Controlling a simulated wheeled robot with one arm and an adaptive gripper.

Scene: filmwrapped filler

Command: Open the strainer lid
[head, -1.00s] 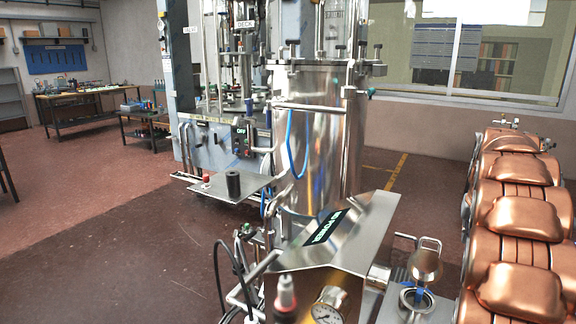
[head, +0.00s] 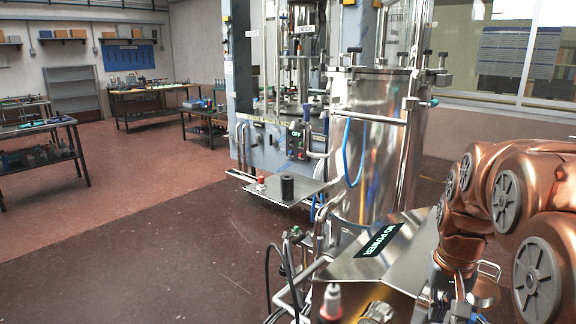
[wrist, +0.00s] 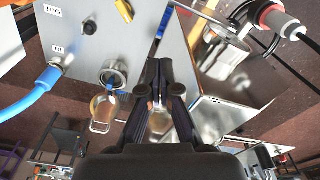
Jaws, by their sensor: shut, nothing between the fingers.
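The strainer appears in the wrist view as a round metal port (wrist: 113,73) with a dark inside and something blue in it. Its shiny, rounded lid (wrist: 103,113) seems to stand up off the port on the near side, joined by a blue piece. My gripper (wrist: 158,66) is shut and empty, with dark fingers just right of the port and lid; I cannot tell its height above them. In the head view the lid (head: 485,291) shows only partly beside my copper arm, which hides the port. My gripper is not clear there.
A sloped metal box with a "NO POWER" display (head: 378,240) stands left of my arm, below a tall steel vessel (head: 375,140). A gauge, red-and-white connector (head: 331,302) and cables crowd the front. The floor at left is open, with workbenches farther back.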

